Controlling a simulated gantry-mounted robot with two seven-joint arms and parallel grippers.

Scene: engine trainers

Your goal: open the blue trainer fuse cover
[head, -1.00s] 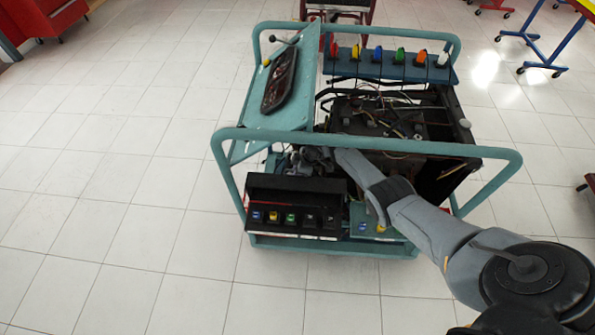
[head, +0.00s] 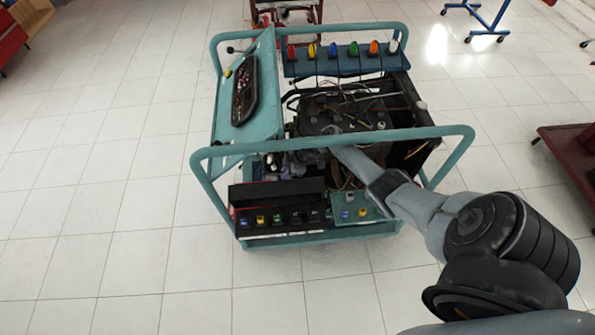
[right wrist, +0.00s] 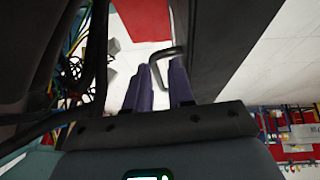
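The blue trainer, a teal-framed engine stand (head: 330,132), stands in the middle of the head view. The right gripper is hidden there among the engine parts. In the right wrist view its two purple-grey fingers (right wrist: 160,92) are apart. A dark bent handle (right wrist: 166,52) shows at the fingertips, with part of it in the gap; I cannot tell whether it touches them. A dark flat panel (right wrist: 222,38) lies beside it. I cannot tell for sure which part is the fuse cover. My left gripper is not in view.
A black box with several coloured knobs (head: 280,216) sits at the trainer's front left. A tilted gauge panel (head: 262,108) is at its left, and a row of coloured switches (head: 342,54) at the back. Cables (right wrist: 75,75) hang left of my fingers.

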